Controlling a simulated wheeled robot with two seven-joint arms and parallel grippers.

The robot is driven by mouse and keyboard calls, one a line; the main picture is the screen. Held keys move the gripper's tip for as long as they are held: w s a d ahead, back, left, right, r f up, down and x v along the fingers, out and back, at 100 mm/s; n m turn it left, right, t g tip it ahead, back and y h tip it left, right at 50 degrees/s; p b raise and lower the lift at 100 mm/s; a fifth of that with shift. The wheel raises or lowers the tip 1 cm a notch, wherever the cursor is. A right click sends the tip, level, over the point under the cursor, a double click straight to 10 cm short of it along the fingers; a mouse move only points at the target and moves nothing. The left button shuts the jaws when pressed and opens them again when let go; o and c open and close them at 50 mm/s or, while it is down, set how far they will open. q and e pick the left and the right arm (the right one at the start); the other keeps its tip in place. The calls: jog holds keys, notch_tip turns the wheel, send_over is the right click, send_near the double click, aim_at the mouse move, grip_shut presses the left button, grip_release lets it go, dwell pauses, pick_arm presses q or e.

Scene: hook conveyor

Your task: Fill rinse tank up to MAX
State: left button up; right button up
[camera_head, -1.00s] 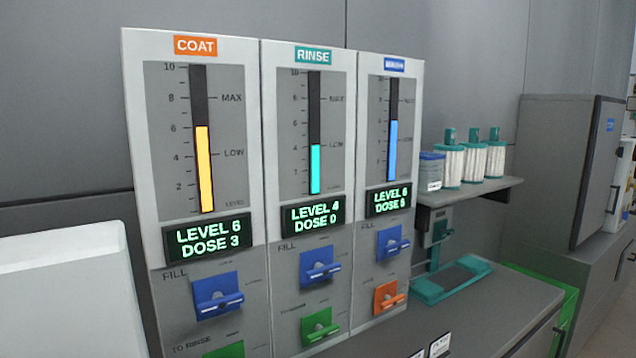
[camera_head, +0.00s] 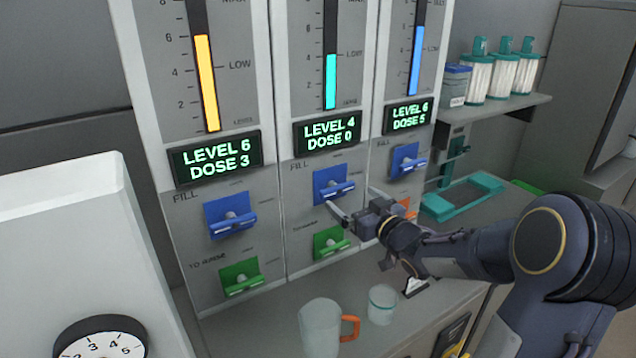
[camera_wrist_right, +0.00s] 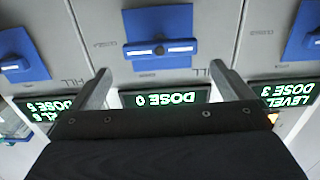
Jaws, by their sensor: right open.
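The rinse column's teal level bar (camera_head: 330,82) tops out at the LOW mark. Its display (camera_head: 330,131) reads LEVEL 4, DOSE 0. The blue FILL lever (camera_head: 331,182) sits below that display, with a green lever (camera_head: 329,242) under it. My right gripper (camera_head: 355,203) is open and empty, just in front of the rinse FILL lever's lower right. In the right wrist view, upside down, the blue lever (camera_wrist_right: 160,47) lies ahead between the open fingers, with no contact visible. My left gripper is not in view.
The coat column (camera_head: 215,158) reads LEVEL 6, DOSE 3; the right column (camera_head: 408,117) reads LEVEL 6, DOSE 5. A jug with an orange handle (camera_head: 320,328) and a clear cup (camera_head: 382,304) stand on the counter below. A white box with a dial (camera_head: 100,340) is at left.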

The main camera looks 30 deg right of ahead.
aim_at(339, 189)
jog(key=w, duration=0.2)
jog(key=w+p, duration=0.1)
jog(key=w, duration=0.4)
jog(key=shift+w+a+r+p, duration=0.1)
jog(key=shift+w+a+p, duration=0.1)
jog(key=shift+a+p, duration=0.15)
jog(key=c, duration=0.7)
